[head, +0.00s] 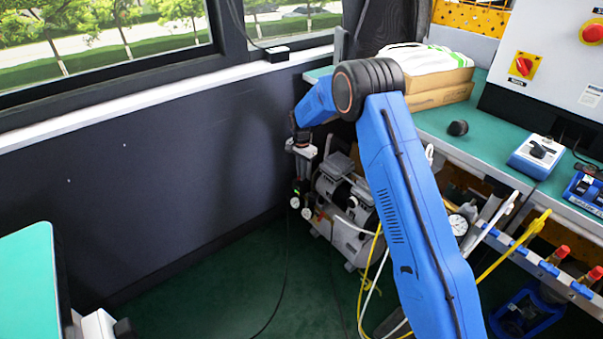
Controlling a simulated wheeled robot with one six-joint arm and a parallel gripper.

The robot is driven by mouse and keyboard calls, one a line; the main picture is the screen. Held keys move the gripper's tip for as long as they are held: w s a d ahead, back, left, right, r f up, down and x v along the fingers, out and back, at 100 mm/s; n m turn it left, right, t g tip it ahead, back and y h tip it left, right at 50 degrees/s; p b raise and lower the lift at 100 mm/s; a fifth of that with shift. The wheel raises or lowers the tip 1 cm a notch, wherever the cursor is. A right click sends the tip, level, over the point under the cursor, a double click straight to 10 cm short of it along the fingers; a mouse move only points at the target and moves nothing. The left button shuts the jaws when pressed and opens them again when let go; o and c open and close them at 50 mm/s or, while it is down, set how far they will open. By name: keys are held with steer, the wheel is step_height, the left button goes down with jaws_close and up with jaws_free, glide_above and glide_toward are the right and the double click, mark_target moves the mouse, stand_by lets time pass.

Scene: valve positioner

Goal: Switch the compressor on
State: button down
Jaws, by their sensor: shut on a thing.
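The compressor (345,215) stands on the floor under the left end of the bench, a silver-and-white machine with a motor and a tank. At its left side is a black fitting (297,187) with a small green spot and small round gauges below it. My gripper (301,172) points down at this fitting, at the compressor's upper left. It is shut on a small part there. The jaws are small and dark in this view, and the part between them is mostly hidden. My blue arm hides the compressor's right side.
The green bench (440,122) carries a box with a white bag (428,62), a dark knob-like item (458,128) and a blue-white device (537,155). Yellow and white hoses (368,275) hang right of the compressor. The dark wall is close on the left; open floor lies in front.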

steer(key=shift+m, duration=0.9)
steer(key=c, duration=1.9)
jaws_free()
steer(key=shift+o, duration=0.2)
steer(key=shift+r, duration=0.1)
step_height(320, 180, up, 17)
steer(key=shift+r, duration=0.15)
